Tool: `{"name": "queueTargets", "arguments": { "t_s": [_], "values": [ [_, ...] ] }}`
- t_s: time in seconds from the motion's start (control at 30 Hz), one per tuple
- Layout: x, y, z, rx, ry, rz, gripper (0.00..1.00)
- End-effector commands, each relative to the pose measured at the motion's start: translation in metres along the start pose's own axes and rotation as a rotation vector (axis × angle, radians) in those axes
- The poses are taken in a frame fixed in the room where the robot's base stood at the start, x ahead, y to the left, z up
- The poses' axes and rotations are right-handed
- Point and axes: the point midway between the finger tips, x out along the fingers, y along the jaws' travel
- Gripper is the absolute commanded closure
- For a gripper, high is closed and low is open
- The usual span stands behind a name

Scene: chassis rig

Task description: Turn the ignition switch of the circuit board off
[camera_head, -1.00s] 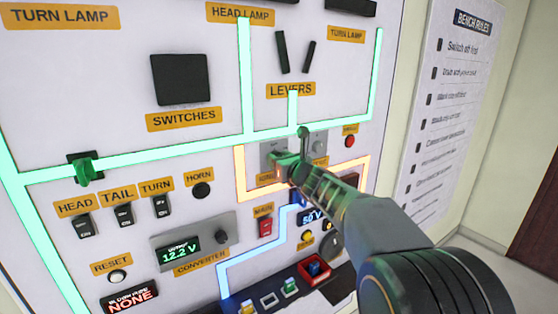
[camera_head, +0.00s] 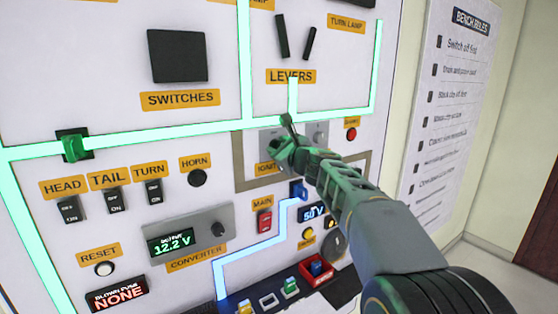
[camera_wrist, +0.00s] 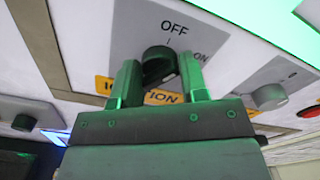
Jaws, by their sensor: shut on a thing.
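The ignition switch is a round black knob (camera_wrist: 160,58) on a grey plate (camera_wrist: 118,22), with OFF above it and ON to its upper right in the wrist view. The knob sits below the OFF tick; its exact pointing is partly hidden by my fingers. My gripper (camera_wrist: 158,78) is shut on the knob, one finger on each side. In the head view my gripper (camera_head: 290,152) covers the knob, and the ignition plate (camera_head: 268,142) shows around it. The trace (camera_head: 239,165) around the plate is dull grey-brown and unlit.
A second grey knob (camera_wrist: 268,97) sits right of the ignition plate, with a red button (camera_head: 351,134) beyond it. Below are the red main switch (camera_head: 264,220), a lit blue trace (camera_head: 250,248) and the converter (camera_head: 192,238). The green traces (camera_head: 200,134) are lit.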

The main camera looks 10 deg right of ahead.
Motion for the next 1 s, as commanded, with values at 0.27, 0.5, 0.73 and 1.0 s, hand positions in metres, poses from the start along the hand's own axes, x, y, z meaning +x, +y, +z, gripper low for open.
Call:
{"name": "queueTargets", "arguments": {
  "t_s": [0.27, 0.5, 0.73, 1.0],
  "values": [
    [0.0002, 0.0019, -0.0036, -0.242, -0.001, 0.0, 0.84],
    [0.0002, 0.0009, -0.0022, -0.396, -0.001, 0.001, 0.84],
    [0.0002, 0.0, -0.0008, -0.486, -0.001, 0.001, 0.84],
    [0.0002, -0.0004, 0.0, -0.527, 0.0, 0.002, 0.84]
  ]
}}
